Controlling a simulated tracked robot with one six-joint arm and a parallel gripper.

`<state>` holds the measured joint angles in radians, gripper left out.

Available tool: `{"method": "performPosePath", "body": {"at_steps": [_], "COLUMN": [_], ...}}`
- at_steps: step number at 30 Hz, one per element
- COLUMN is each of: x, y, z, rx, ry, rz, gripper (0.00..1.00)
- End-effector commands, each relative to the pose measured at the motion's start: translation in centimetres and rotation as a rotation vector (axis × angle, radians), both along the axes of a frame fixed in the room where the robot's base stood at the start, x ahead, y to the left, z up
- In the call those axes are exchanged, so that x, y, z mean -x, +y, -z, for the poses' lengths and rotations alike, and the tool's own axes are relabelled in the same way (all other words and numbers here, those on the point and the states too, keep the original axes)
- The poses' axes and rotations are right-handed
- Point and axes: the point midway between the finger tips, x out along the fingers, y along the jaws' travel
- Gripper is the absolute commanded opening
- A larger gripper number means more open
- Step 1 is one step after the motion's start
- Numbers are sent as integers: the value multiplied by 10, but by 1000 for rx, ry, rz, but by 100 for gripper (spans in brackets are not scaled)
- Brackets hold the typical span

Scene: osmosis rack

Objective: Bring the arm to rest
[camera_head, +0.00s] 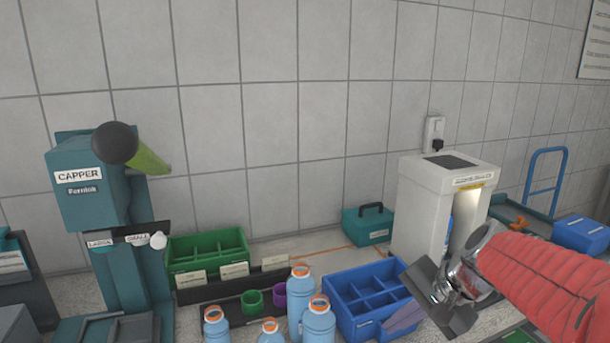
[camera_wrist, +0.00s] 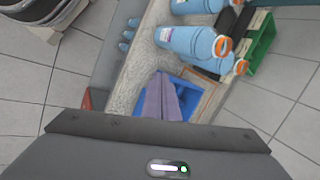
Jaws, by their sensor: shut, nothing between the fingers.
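My arm, in a red sleeve, reaches in from the right of the head view. My gripper (camera_head: 401,320) points down and left, beside the front right corner of the blue divided bin (camera_head: 345,325). Its purple-grey fingers are together with nothing between them. They also show shut in the wrist view (camera_wrist: 162,97), in front of a blue bin (camera_wrist: 198,92) that they partly hide. I cannot tell whether the fingers touch the bin.
A white device (camera_head: 420,205) stands close behind my gripper. A teal capper (camera_head: 90,190) is at left, a green bin (camera_head: 207,250) beside it. A teal case (camera_head: 367,226) sits by the wall.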

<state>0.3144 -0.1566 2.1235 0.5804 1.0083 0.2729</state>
Motion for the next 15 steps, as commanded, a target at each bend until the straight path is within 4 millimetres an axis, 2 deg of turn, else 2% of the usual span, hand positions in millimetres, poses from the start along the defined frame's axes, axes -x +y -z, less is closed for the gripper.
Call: {"method": "performPosePath", "body": {"at_steps": [6,15], "x": [44,97], "y": [17,26], "z": [-5,-5], "rx": [168,397], "ry": [-59,-144], "rz": [-170,-394], "gripper": [0,0]}}
